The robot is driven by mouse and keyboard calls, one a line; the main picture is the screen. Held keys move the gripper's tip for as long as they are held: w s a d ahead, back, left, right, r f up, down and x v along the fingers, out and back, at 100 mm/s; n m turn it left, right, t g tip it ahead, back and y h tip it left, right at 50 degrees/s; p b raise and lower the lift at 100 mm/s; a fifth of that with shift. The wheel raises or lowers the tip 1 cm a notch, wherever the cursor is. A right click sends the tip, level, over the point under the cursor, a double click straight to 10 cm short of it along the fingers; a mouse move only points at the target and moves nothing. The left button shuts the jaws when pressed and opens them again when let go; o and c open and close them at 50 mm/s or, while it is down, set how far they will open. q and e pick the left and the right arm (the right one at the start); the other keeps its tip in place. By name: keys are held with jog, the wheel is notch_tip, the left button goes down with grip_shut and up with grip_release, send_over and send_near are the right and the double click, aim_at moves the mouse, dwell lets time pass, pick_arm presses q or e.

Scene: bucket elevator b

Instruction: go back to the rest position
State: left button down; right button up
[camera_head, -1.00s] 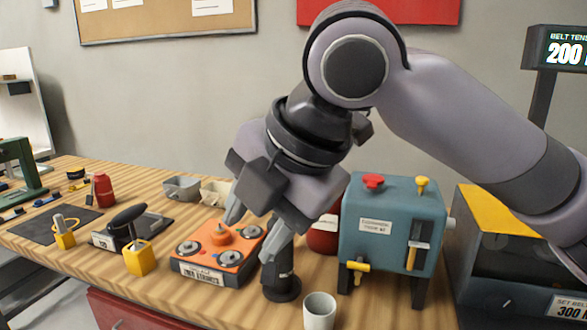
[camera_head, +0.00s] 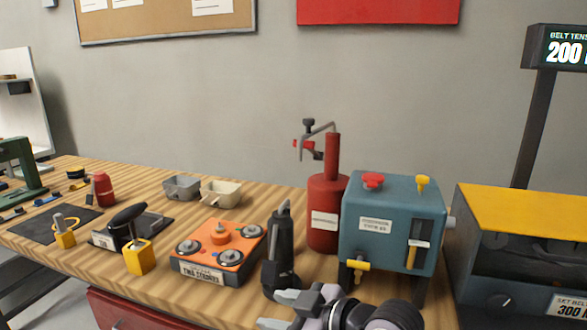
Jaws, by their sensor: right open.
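My right gripper (camera_head: 280,309) is low at the bottom middle of the head view, at the front of the wooden workbench (camera_head: 215,298). Its fingers point left and stand apart, with nothing seen between them. The wrist lies to the right of the fingers, cut by the bottom edge. The gripper is in front of a black upright tool (camera_head: 281,250) and close to its base; I cannot tell if they touch. My left gripper is not in view.
An orange box (camera_head: 218,254) with dials is left of the gripper. A teal tank (camera_head: 392,225) and a red bottle (camera_head: 326,212) stand behind it. A yellow-topped machine (camera_head: 520,215) is at right. Small bins (camera_head: 182,187) sit further back. The air above the bench is clear.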

jog(key=s+d+f+m+t+h, duration=0.4)
jog(key=d+f+m, duration=0.55)
jog(key=f, duration=0.65)
jog(key=s+d+f+m+h, duration=0.1)
jog(key=s+d+f+h, duration=0.1)
jog(key=s+d+f, duration=0.3)
jog(key=s+d+f+m+g+h, duration=0.1)
jog(key=s+d+f+h, duration=0.1)
jog(key=s+d+f, duration=0.3)
jog(key=s+d, duration=0.3)
jog(key=s, duration=0.2)
jog(key=shift+s+f+h, duration=0.2)
jog(key=shift+f+h, duration=0.15)
jog(key=shift+h, duration=0.05)
